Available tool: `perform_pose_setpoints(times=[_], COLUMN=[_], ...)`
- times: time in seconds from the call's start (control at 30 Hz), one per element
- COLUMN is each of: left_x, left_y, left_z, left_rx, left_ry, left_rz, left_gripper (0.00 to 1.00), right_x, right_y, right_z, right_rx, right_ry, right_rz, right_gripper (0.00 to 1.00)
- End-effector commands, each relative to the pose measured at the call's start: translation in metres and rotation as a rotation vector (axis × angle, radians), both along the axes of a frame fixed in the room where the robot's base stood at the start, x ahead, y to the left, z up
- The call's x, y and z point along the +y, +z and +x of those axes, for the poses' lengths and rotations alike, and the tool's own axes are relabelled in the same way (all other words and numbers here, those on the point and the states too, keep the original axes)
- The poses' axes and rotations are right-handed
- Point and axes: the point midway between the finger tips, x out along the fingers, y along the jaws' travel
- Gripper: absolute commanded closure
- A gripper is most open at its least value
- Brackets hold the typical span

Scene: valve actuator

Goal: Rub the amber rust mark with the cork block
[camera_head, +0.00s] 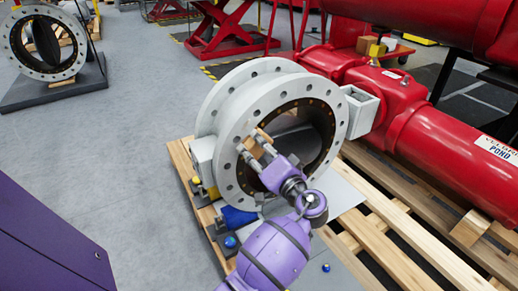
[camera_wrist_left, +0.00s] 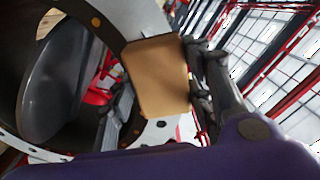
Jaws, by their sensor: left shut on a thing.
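The cork block (camera_wrist_left: 157,76) is a tan, squarish block held between the fingers of my left gripper (camera_head: 256,150). In the wrist view its broad face shows, with the fingers on either side. The block is small and partly covered by the fingers in the head view. My left gripper is at the front face of the large grey valve flange (camera_head: 233,132), on its left side by the bore. The block overlaps the flange in the wrist view; I cannot tell whether they touch. I cannot make out the amber rust mark. My right gripper is not in view.
The valve stands on a wooden pallet (camera_head: 395,215). A red actuator (camera_head: 400,100) adjoins it at the right. A blue object (camera_head: 238,217) lies below the flange. Another valve (camera_head: 45,45) stands at the back left. The grey floor (camera_head: 110,130) between is clear.

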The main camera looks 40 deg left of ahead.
Motion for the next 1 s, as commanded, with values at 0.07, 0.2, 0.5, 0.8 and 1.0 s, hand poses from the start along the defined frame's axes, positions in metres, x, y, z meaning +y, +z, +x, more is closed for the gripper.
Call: perform_pose_setpoints(times=[0.07, 0.2, 0.5, 0.8, 1.0], left_x=[0.009, 0.024, 0.044, 0.047, 0.047], left_y=[-0.001, -0.001, -0.001, -0.001, -0.001], left_z=[0.004, 0.009, 0.017, 0.018, 0.018], left_rx=[0.000, 0.000, 0.000, -0.001, 0.000], left_ry=[-0.001, 0.000, -0.002, -0.002, -0.001], left_rz=[0.001, 0.002, 0.001, 0.000, 0.000], left_gripper=[0.74, 0.74, 0.74, 0.74, 0.74], right_x=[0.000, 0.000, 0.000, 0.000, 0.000], right_y=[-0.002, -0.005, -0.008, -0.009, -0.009], right_z=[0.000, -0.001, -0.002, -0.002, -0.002], right_rx=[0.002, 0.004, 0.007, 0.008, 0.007], right_ry=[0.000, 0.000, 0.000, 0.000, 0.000], right_rz=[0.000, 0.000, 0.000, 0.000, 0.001], right_gripper=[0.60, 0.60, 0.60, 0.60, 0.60])
